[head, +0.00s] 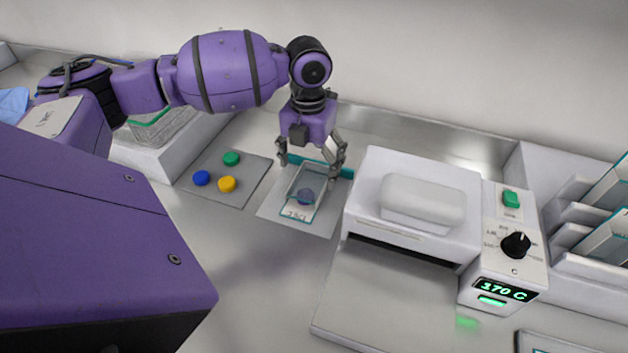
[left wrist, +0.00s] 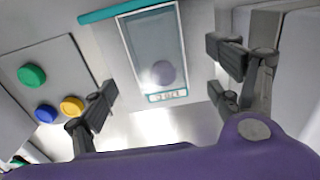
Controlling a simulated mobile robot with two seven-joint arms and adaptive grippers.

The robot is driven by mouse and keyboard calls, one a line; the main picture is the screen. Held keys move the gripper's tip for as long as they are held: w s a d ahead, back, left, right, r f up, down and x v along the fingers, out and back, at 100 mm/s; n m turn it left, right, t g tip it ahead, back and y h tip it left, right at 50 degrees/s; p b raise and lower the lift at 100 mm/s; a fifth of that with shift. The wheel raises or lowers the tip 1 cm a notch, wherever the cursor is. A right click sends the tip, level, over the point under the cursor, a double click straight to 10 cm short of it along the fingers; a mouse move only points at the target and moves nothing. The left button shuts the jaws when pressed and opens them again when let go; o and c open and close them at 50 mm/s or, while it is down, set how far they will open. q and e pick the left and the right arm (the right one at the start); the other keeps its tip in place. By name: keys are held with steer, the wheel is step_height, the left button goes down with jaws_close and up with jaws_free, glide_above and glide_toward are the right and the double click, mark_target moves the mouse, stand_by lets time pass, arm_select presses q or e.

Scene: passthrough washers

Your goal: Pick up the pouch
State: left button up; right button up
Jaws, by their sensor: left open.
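The pouch (head: 302,193) is a flat, clear packet with a teal border and a printed label at its near end. A round purple-grey item shows inside it. It lies on a light grey mat (head: 325,226) with a teal strip along its far edge. In the left wrist view the pouch (left wrist: 152,50) lies between and beyond the fingers. My left gripper (head: 312,158) is open and empty, pointing down above the far end of the pouch. The fingers appear apart from the pouch. My right gripper is not in view.
A white sealing machine (head: 412,205) with a 170 C display stands close right of the pouch. A grey plate (head: 245,190) with green, blue and yellow discs lies to the left. A white rack (head: 590,235) holds pouches at far right. The counter in front is clear.

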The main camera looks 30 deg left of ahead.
mark_target(309, 183)
arm_select(q)
steer(key=shift+s+f, duration=0.1)
steer(key=shift+f, duration=0.65)
steer(key=f, duration=0.4)
steer(key=shift+w+a+f, duration=0.15)
steer(key=shift+w, duration=0.05)
steer(key=c, duration=1.2)
